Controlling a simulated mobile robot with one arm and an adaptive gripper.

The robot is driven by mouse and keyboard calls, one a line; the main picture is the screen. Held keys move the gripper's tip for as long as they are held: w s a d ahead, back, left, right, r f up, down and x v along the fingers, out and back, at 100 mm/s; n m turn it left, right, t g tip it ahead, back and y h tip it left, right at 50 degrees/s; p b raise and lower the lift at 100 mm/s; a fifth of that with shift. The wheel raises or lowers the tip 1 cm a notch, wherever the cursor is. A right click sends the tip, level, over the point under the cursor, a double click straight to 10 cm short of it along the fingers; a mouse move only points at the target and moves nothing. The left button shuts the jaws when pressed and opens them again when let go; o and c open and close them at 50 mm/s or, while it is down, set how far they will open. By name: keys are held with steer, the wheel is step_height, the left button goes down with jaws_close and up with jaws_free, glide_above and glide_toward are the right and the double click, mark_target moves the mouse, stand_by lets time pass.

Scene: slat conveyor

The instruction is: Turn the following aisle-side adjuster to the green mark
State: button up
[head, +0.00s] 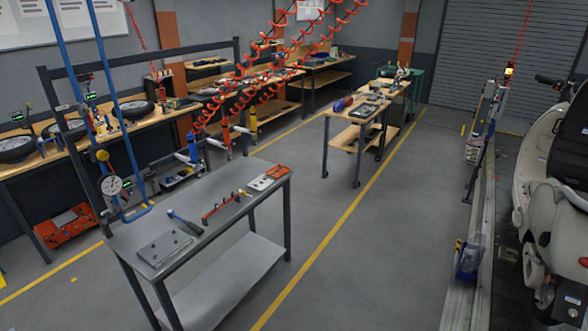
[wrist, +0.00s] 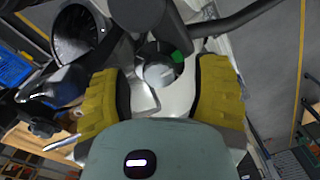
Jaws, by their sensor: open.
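In the wrist view, my gripper (wrist: 160,78) is open, with one yellow finger pad on the left and one on the right. A rounded silver-grey part (wrist: 158,70), which may be the adjuster, shows between the pads, apart from both. A black cylinder (wrist: 143,14) above covers part of this area. In the head view, a pale scooter (head: 533,190) stands at the right edge, partly cut off; I cannot make out an adjuster on it, and my gripper is not visible there.
In the wrist view, a round dark dial (wrist: 78,34) and a black bar (wrist: 240,18) lie close by. In the head view, a conveyor rail (head: 470,225) runs beside the scooter. A grey metal table (head: 225,220) stands at left; the aisle floor (head: 370,240) between is clear.

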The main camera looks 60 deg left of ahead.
steer(key=shift+f, duration=0.2)
steer(key=shift+o, duration=0.4)
jaws_close()
